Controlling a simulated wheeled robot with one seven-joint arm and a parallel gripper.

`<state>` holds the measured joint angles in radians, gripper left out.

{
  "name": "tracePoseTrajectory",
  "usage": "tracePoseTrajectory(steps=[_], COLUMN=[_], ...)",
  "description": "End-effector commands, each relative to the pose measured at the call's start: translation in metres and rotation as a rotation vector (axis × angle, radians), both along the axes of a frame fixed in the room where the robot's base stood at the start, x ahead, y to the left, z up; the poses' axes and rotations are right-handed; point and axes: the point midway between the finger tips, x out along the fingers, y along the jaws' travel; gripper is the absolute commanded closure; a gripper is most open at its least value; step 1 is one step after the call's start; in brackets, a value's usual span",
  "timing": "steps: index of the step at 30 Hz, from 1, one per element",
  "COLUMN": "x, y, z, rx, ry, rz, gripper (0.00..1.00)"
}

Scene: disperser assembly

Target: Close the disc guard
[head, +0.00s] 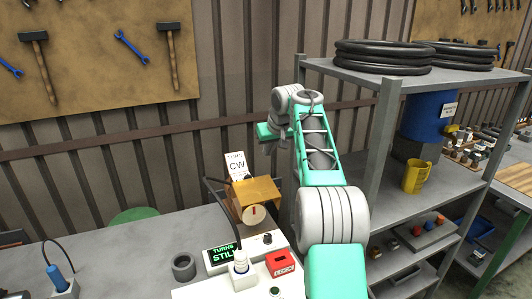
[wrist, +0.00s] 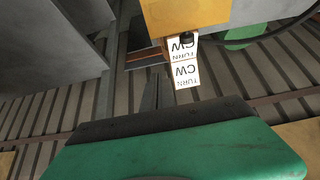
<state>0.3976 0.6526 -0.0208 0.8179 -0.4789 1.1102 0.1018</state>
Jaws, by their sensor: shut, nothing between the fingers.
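A yellow-orange cover (head: 262,190), which looks like the disc guard, sits on the machine on the bench. A pale round disc with a red mark (head: 253,214) shows at its front. A white card reading "TURN CW" (head: 237,165) stands upright behind the cover. In the wrist view the yellow part (wrist: 188,12) is at the top edge, with the card (wrist: 184,62) below it, upside down. My gripper (head: 268,148) is above and to the right of the cover, apart from it. Its narrow dark fingers (wrist: 155,90) are together and empty. The guard's hinge is not clear.
A panel with a lit display (head: 222,256), a white-topped plug (head: 239,262) and a red LOCK block (head: 281,262) lies in front. A dark ring (head: 183,267) stands left. A grey shelf (head: 385,85) with black tyres rises close to my arm's right. The wall is behind.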

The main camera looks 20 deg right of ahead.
Motion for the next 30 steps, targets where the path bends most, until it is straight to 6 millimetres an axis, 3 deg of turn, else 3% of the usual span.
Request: tracePoseTrajectory(steps=[3, 11, 21, 30], x=[0.014, 0.041, 0.003, 0.0], y=[0.0, 0.002, 0.003, 0.003], z=[-0.025, -0.064, -0.07, -0.07], rx=[0.002, 0.001, 0.001, 0.001], ry=[0.005, 0.003, 0.001, 0.001], rz=[0.0, 0.003, 0.004, 0.004], gripper=[1.0, 1.0, 1.0, 1.0])
